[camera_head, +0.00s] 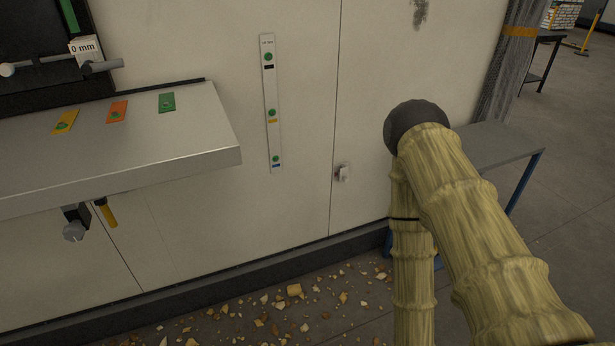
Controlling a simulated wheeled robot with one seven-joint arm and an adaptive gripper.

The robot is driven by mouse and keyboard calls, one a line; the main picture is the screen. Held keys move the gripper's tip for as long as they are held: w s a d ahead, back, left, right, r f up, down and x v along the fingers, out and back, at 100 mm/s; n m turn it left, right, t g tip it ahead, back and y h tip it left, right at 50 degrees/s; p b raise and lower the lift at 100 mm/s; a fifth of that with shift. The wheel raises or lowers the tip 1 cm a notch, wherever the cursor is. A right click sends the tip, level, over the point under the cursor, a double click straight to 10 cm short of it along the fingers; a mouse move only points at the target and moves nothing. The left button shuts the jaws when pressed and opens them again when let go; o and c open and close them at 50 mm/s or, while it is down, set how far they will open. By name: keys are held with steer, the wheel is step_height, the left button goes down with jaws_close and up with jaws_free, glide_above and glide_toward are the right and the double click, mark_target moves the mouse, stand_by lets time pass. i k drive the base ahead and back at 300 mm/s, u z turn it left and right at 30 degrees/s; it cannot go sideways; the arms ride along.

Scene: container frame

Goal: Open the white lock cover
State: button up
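A small white fitting (343,172), which looks like the lock cover, sits low on the pale wall panel, just right of a vertical seam. It is too small for me to tell whether it is shut or open. My arm, in a yellowish sleeve with a dark rounded joint, crosses the right side of the picture, to the right of the fitting. My gripper is not in view.
A metal shelf (190,157) with coloured tags juts out at the left. A narrow label strip (271,110) is on the panel. A grey bench (495,145) stands behind my arm. Yellowish chips (294,290) litter the floor.

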mark_target(344, 172)
steer(key=u, duration=0.25)
steer(key=i, duration=0.85)
steer(key=z, duration=0.35)
